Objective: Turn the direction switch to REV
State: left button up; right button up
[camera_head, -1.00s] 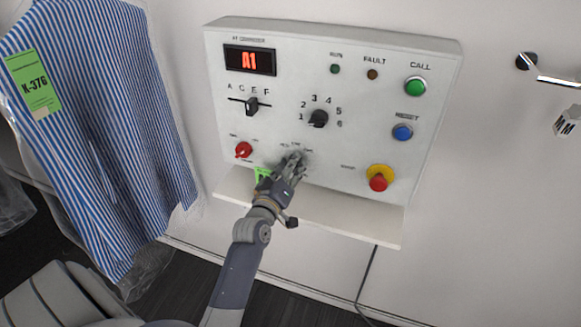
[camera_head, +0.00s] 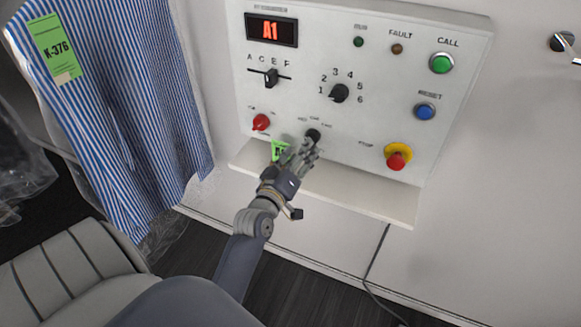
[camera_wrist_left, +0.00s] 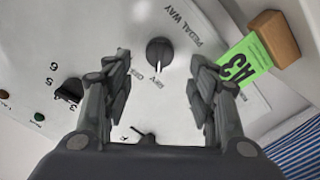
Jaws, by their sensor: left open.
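The direction switch appears to be the black rotary knob (camera_head: 313,135) low on the white control panel (camera_head: 400,140). In the left wrist view it is the round black knob (camera_wrist_left: 160,52), with a pale pointer mark toward the bottom of that picture. Small labels surround it; one seems to read REV, but they are hard to read. My left gripper (camera_head: 304,151) is open and empty, just below and in front of the knob. In the wrist view the gripper's fingers (camera_wrist_left: 161,68) stand on either side of the knob, with no visible contact. My right gripper is not in view.
A red knob (camera_head: 261,122) and a green tag (camera_head: 279,150) are close to the left. The tag is by a wooden block (camera_wrist_left: 275,38). A red-and-yellow stop button (camera_head: 398,156) is to the right. A shelf (camera_head: 380,199) juts out below. A striped shirt (camera_head: 120,100) hangs left.

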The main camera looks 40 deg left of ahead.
pick_arm(q)
jog(key=v, duration=0.6)
jog(key=shift+d, duration=0.1)
dwell(0.4)
